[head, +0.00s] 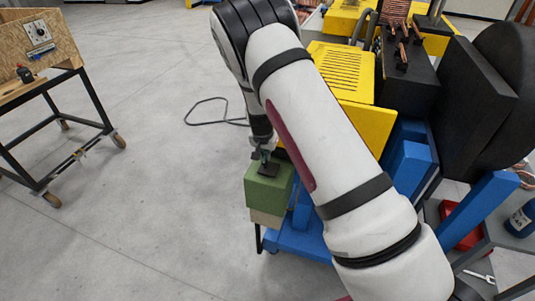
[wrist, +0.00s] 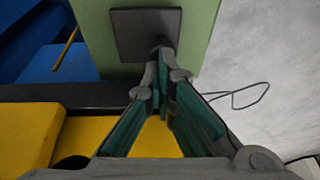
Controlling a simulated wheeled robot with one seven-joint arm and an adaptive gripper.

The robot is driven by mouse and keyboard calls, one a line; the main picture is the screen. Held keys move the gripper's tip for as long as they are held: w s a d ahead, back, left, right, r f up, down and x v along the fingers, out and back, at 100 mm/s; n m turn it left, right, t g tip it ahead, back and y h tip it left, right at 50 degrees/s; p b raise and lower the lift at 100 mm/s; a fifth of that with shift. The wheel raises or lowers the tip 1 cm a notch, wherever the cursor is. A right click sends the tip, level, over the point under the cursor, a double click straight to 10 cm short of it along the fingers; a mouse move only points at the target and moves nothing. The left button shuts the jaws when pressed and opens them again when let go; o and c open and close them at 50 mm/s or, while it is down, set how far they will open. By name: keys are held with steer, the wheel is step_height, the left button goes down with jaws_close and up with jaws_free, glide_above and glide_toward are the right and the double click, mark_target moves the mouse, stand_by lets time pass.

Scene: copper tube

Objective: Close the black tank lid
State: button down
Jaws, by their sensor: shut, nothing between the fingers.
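The green tank (head: 264,190) stands at the front of the blue and yellow machine. Its dark square lid (head: 269,170) shows on the tank's top, partly behind my gripper (head: 262,155). In the wrist view the lid (wrist: 130,32) looks flat against the green top (wrist: 200,35), with a small dark round part at its near edge beside my fingertips. My gripper (wrist: 164,62) is shut and empty, its fingertips right at that edge. I cannot tell whether they touch the lid, or whether the lid is fully down.
The yellow machine housing (head: 345,75) and blue frame (head: 300,245) stand close to the tank. A dark cable (head: 205,123) lies on the floor behind. A wheeled table (head: 60,120) stands far left. The grey floor (head: 160,200) between it and the tank is clear.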

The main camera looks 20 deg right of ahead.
mark_target(267, 174)
steer(key=shift+s+d+f, duration=0.1)
steer(key=shift+s+f, duration=0.05)
steer(key=shift+f, duration=0.1)
steer(key=shift+s+d+r+p, duration=0.3)
steer(key=shift+s+d+p, duration=0.05)
steer(key=shift+d, duration=0.2)
steer(key=shift+r, duration=0.4)
steer(key=w+v, duration=0.1)
steer(key=v, duration=1.2)
steer(key=s+a+r+n+t+y, duration=0.1)
steer(key=s+r, duration=0.6)
steer(key=r, duration=0.2)
steer(key=s+a+r+n+y, duration=0.1)
steer(key=s+r+n, duration=0.1)
steer(key=s+r, duration=0.65)
steer(key=s+r+n, duration=0.2)
steer(key=s+r, duration=0.1)
steer(key=s, duration=0.6)
steer(key=s+r+n+t, duration=0.1)
steer(key=s+r, duration=0.3)
steer(key=s, duration=0.6)
steer(key=shift+s+n, duration=0.3)
steer(key=shift+n, duration=0.3)
steer(key=shift+d, duration=0.2)
